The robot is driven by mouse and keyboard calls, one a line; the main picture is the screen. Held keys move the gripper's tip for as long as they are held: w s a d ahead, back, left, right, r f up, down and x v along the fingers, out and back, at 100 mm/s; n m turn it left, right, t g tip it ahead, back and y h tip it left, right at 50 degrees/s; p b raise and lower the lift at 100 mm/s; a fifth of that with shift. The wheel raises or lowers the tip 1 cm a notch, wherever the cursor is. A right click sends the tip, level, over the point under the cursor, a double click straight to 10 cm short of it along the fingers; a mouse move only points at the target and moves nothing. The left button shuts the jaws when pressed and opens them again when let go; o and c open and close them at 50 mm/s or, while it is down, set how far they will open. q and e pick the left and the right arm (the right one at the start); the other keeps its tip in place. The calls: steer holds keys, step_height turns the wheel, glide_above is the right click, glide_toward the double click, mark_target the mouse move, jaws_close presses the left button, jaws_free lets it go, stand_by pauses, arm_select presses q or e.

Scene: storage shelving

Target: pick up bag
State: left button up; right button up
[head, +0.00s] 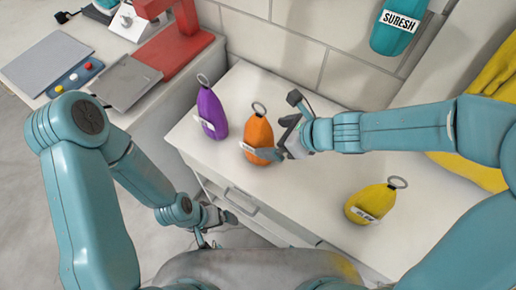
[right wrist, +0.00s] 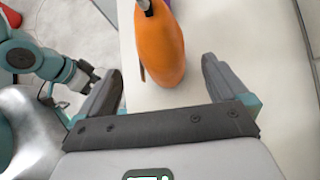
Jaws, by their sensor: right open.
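An orange bag (head: 258,134) with a ring on top and a white label stands upright on the white cabinet top. A purple bag (head: 212,112) stands to its left and a yellow bag (head: 371,204) to its right, nearer the front. My right gripper (head: 279,126) is open and empty at the orange bag's right side. In the right wrist view the orange bag (right wrist: 160,45) shows just beyond and between the spread fingers; contact cannot be told. My left gripper (head: 214,217) hangs low in front of the cabinet, small and partly hidden by its arm.
A teal bag (head: 397,27) labelled SURESH is up by the tiled wall. Yellow cloth (head: 490,80) lies at the right. A red stand (head: 172,48) and grey panels occupy the left counter. The cabinet has a drawer handle (head: 242,200). Its top is clear between the orange and yellow bags.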

steer(key=shift+w+a+f, duration=0.2)
steer(key=shift+a+f, duration=0.2)
steer(key=shift+f, duration=0.15)
steer(key=b+x, duration=0.2)
steer(key=x, duration=0.3)
steer(key=shift+w+f+b, duration=0.1)
steer(key=shift+w+b, duration=0.05)
steer(key=shift+b, duration=0.15)
steer(key=shift+s+d, duration=0.15)
steer(key=shift+s, duration=0.1)
steer(key=shift+w, duration=0.15)
steer(key=c, duration=1.8)
